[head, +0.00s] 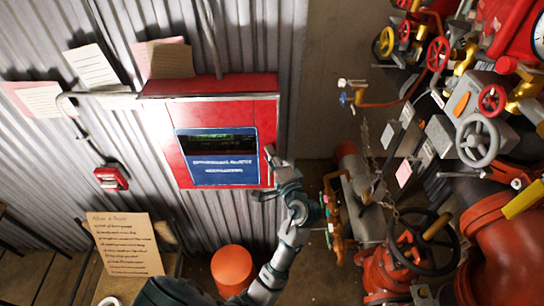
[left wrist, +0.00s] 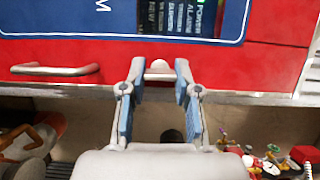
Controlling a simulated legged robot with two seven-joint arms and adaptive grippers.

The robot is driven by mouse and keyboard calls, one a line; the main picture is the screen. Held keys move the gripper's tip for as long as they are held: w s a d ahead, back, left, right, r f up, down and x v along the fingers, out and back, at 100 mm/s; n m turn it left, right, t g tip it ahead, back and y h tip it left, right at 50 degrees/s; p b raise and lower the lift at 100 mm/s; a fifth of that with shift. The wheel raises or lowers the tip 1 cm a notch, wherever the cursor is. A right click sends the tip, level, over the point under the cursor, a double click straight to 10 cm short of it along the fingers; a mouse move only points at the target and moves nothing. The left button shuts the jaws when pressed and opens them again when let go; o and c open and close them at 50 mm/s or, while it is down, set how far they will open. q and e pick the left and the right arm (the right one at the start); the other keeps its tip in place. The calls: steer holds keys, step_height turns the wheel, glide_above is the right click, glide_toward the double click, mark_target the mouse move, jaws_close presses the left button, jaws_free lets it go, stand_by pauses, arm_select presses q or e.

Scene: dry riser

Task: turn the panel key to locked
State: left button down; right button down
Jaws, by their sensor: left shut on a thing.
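The red alarm panel (head: 222,130) hangs on the corrugated wall, with a blue face and a small dark display (head: 217,144). My left gripper (head: 270,162) is at the panel's right edge. In the left wrist view its two fingers (left wrist: 160,72) stand on either side of a small pale rounded piece, seemingly the panel key (left wrist: 160,67), at the red panel's edge. The gripper is shut on it. The key's turn position cannot be read, and in the head view the gripper hides it. My right gripper is not in view.
Red pipes, valves and handwheels (head: 478,140) crowd the right side. A red pull box (head: 110,178) and pinned papers (head: 92,66) are on the wall at left. A handwritten sheet (head: 124,243) and an orange cylinder (head: 232,268) are below the panel.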

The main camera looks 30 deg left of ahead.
arm_select(q)
steer(key=shift+f, duration=0.25)
steer(key=c, duration=0.9)
jaws_free()
steer(key=shift+s, duration=0.1)
steer(key=shift+c, duration=0.2)
steer(key=shift+o, duration=0.5)
steer(key=shift+a+r, duration=0.1)
steer(key=v, duration=0.7)
steer(key=shift+d, duration=0.35)
steer(key=shift+s+a, duration=0.1)
